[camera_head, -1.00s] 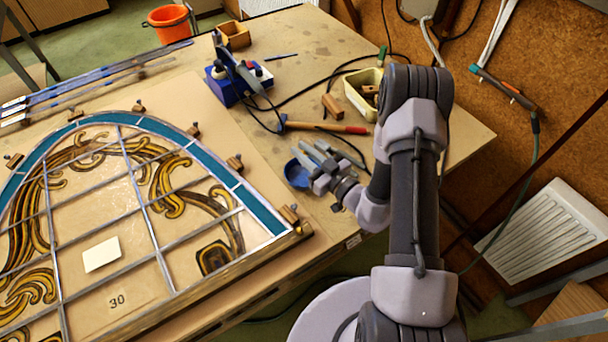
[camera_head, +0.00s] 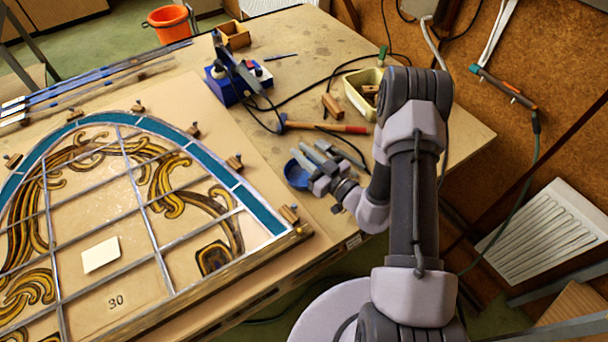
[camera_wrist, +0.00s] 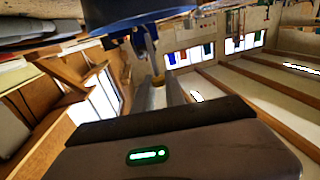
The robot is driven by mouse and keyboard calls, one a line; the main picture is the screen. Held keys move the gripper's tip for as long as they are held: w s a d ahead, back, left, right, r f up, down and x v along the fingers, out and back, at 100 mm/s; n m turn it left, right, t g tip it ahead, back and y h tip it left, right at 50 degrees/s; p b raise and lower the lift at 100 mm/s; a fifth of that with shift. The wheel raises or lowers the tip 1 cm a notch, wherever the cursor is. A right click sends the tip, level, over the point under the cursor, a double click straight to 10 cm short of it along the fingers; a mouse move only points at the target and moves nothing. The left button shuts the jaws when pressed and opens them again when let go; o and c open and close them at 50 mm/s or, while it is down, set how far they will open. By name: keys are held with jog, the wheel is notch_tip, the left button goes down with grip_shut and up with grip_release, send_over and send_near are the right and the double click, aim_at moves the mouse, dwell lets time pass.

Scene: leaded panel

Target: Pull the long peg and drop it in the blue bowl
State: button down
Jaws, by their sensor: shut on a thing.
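The blue bowl (camera_head: 297,174) sits near the right front edge of the bench. My gripper (camera_head: 308,152) is over and beside the bowl's right side in the head view, partly covering it. In the wrist view my gripper (camera_wrist: 158,88) is shut on a small tan piece of wood, the long peg (camera_wrist: 158,79), of which only a bit shows. A dark blue curved shape, the bowl (camera_wrist: 140,14), shows at the top of the wrist view, close to the fingertips. The peg cannot be made out in the head view.
The leaded panel (camera_head: 130,210) lies at left with several wooden blocks around its edge. A hammer (camera_head: 325,127), a soldering stand (camera_head: 228,85), cables and a cream tub (camera_head: 362,92) lie behind the bowl. An orange bucket (camera_head: 168,24) stands on the floor.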

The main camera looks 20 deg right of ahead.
jog(key=shift+f+b, duration=0.55)
jog(key=shift+f, duration=0.35)
dwell(0.4)
jog(key=c, duration=1.3)
grip_release()
